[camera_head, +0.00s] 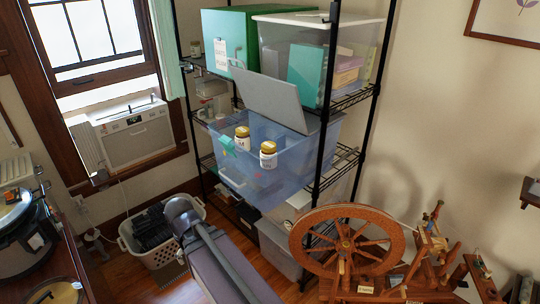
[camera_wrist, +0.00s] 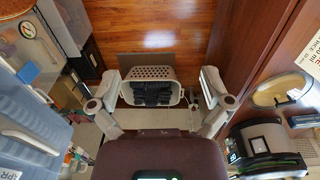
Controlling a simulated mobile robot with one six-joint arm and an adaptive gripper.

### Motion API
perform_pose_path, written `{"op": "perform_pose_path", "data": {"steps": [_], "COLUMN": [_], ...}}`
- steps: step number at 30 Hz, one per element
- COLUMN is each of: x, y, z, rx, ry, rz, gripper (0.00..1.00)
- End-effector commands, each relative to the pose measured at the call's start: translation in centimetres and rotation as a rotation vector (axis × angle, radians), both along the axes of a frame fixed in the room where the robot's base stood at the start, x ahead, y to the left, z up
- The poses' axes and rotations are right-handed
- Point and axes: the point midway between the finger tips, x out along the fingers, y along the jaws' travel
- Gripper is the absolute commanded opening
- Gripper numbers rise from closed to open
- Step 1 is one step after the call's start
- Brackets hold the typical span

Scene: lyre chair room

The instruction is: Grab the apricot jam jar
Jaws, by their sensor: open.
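Two small jars with gold lids and pale labels show in the head view, one at the left (camera_head: 242,138) and one nearer at the right (camera_head: 268,155). They appear at the translucent blue bin (camera_head: 290,175) on the wire shelf; I cannot tell whether they are inside it. Their labels are too small to read, so I cannot tell which is apricot. My gripper (camera_wrist: 160,84) is open and empty in the wrist view, its fingers spread wide above the floor area by the basket. It is not clearly visible in the head view, below and left of the jars.
A white laundry basket (camera_wrist: 134,88) with dark contents stands on the wood floor; the head view shows it too (camera_head: 152,262). A grey open lid (camera_head: 268,98) tilts over the blue bin. Black shelf posts flank it. A wooden spinning wheel (camera_head: 345,222) stands front right. A cooker (camera_head: 25,240) sits left.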

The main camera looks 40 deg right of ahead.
Motion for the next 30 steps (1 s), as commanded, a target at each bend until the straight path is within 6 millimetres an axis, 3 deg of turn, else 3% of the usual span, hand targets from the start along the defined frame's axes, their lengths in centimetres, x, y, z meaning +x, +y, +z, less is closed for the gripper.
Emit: {"op": "perform_pose_path", "data": {"steps": [8,17,30], "x": [3.8,8.0,12.4], "y": [-5.4,-13.4,-25.8], "z": [4.1,9.3,17.9], "rx": [-0.129,-0.336,-0.616], "ry": [-0.033,0.006,0.265], "rz": [0.273,0.676,1.268], "gripper": [1.00,1.00,1.00]}}
